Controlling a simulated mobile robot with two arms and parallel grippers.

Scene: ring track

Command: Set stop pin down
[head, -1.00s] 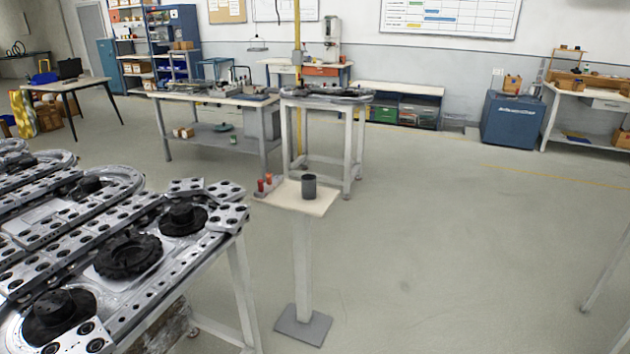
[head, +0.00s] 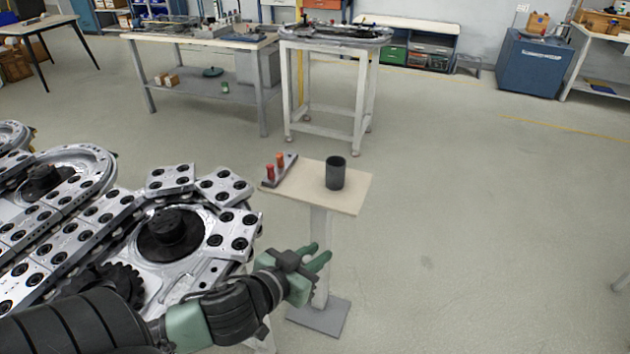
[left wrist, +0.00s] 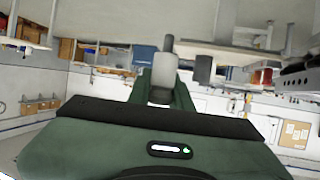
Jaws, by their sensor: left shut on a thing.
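My left gripper (head: 318,257) reaches in from the lower left, just in front of and below the front edge of a small pedestal table (head: 318,196). In the left wrist view, the gripper (left wrist: 163,85) is shut on a light grey cylindrical piece with a darker grey tip, which I take to be the stop pin (left wrist: 163,72). The pin cannot be made out in the head view. On the table stand a dark cup (head: 335,173) and a dark holder (head: 290,170) with two red-topped pins. My right gripper is not in view.
A metal ring track (head: 75,215) with black wheels fills the left, close to my left arm. The table's post stands on a grey foot plate (head: 318,318). Workbenches (head: 200,42) line the back.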

